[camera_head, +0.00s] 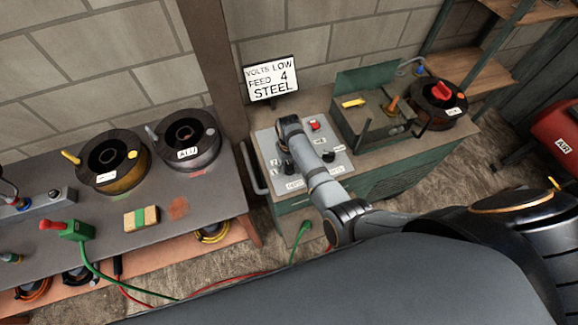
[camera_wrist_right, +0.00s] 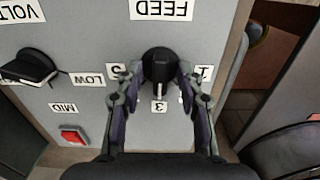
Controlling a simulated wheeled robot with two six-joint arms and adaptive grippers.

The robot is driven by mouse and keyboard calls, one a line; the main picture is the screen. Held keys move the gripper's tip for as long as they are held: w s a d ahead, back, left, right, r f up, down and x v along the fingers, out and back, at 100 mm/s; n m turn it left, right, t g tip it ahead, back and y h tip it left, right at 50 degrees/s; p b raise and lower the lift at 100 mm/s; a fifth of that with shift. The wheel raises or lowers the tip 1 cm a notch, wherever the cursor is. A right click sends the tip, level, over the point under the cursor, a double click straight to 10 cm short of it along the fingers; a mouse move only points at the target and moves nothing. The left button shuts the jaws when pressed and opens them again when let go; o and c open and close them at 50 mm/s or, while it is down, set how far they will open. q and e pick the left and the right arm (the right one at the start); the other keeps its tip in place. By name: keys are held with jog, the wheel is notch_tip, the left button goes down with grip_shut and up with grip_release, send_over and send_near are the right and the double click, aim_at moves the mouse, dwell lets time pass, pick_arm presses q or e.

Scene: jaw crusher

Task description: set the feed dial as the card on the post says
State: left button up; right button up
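The card (camera_head: 271,79) on the post reads "VOLTS LOW, FEED 4, STEEL". The feed dial (camera_wrist_right: 159,66) is a black knob below the FEED label in the right wrist view, which shows the panel upside down. Its white pointer mark lies towards the 3. Labels 5 and 1 show on either side, partly behind the fingers. My right gripper (camera_wrist_right: 160,72) has one finger on each side of the knob, and both tips seem to touch it. In the head view the right gripper (camera_head: 286,164) is over the left part of the panel. My left gripper is not in view.
A green tray box (camera_head: 368,112) and a reel (camera_head: 438,104) stand to the right.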

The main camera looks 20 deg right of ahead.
grip_shut()
jog(key=m+p, duration=0.1)
jog(key=m, duration=0.1)
jog(key=shift+r+m+p, duration=0.15)
jog(key=shift+m+p, duration=0.25)
jog(key=m+p, duration=0.1)
jog(key=m, duration=0.3)
jog(key=shift+m+p, duration=0.3)
jog(key=shift+m, duration=0.1)
dwell(0.4)
grip_release()
